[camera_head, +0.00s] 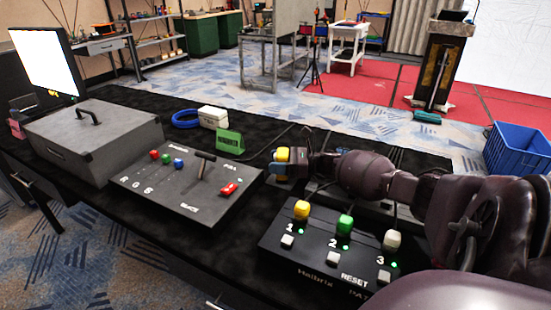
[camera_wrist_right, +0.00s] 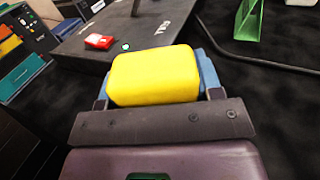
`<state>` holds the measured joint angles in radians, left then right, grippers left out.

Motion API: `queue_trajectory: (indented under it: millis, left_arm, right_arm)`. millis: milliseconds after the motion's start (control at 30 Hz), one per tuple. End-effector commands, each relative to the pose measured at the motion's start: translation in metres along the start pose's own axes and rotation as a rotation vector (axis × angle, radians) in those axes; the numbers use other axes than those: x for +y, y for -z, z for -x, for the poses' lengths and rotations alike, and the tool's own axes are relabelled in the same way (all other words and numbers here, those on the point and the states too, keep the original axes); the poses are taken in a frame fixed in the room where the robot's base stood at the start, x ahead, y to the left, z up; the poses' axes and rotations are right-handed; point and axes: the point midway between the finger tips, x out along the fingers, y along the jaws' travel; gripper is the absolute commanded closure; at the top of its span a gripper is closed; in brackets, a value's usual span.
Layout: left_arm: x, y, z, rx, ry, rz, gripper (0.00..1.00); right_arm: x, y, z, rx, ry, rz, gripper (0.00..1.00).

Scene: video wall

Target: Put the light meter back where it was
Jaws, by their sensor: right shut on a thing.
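The yellow, rounded block that I take to be the light meter (camera_head: 283,155) is held in my right gripper (camera_head: 283,164) above the black table. In the wrist view its yellow top (camera_wrist_right: 155,76) fills the space between the fingers of my right gripper (camera_wrist_right: 157,92), with blue parts showing beside it. Its underside is hidden. The gripper is to the right of the grey slanted control panel (camera_head: 185,188) and behind the numbered button box (camera_head: 325,250). My left gripper is not in view.
A grey case (camera_head: 93,140) is at left. A dark cable runs behind my gripper. Bare black cloth lies between panel and button box.

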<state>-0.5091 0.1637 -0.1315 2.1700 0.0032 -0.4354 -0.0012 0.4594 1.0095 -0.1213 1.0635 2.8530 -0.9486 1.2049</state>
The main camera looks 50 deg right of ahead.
Motion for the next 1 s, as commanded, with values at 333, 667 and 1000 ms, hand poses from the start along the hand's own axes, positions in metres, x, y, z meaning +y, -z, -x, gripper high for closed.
queue_trajectory:
  millis: [333,667,1000]
  left_arm:
    - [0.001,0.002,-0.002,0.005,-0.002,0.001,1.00]
    - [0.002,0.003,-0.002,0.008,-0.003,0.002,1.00]
    - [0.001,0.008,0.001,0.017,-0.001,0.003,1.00]
  right_arm:
    - [0.000,0.002,0.000,-0.001,0.000,0.001,0.36]
    - [0.000,0.002,0.000,-0.001,0.000,0.001,0.15]
    - [0.000,-0.002,0.024,-0.001,0.003,0.001,0.15]
